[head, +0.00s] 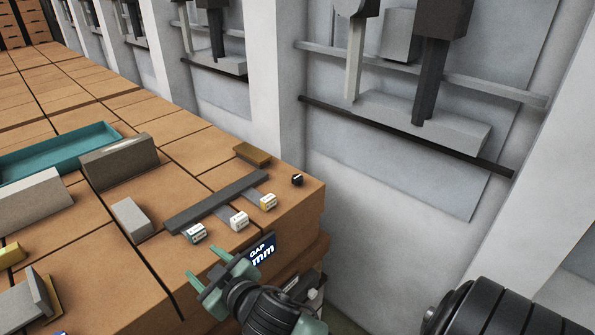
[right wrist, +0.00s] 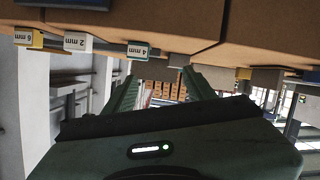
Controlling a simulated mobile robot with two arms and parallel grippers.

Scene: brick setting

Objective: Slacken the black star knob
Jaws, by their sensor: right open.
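A small black knob (head: 297,179) sits near the far right corner of the wooden bench top; it is too small to make out a star shape. My right gripper (head: 203,267) is at the bench's front edge, lower left of the knob and well apart from it. Its green fingers are spread and empty, as the right wrist view (right wrist: 160,82) also shows. I cannot pick out the knob in the right wrist view. My left gripper is not in view.
Teal, white and yellow labelled blocks (head: 238,220) lie beside a dark grey bar (head: 218,203). Grey blocks (head: 130,218) and a teal tray (head: 60,152) are further left. The wall stands right of the bench.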

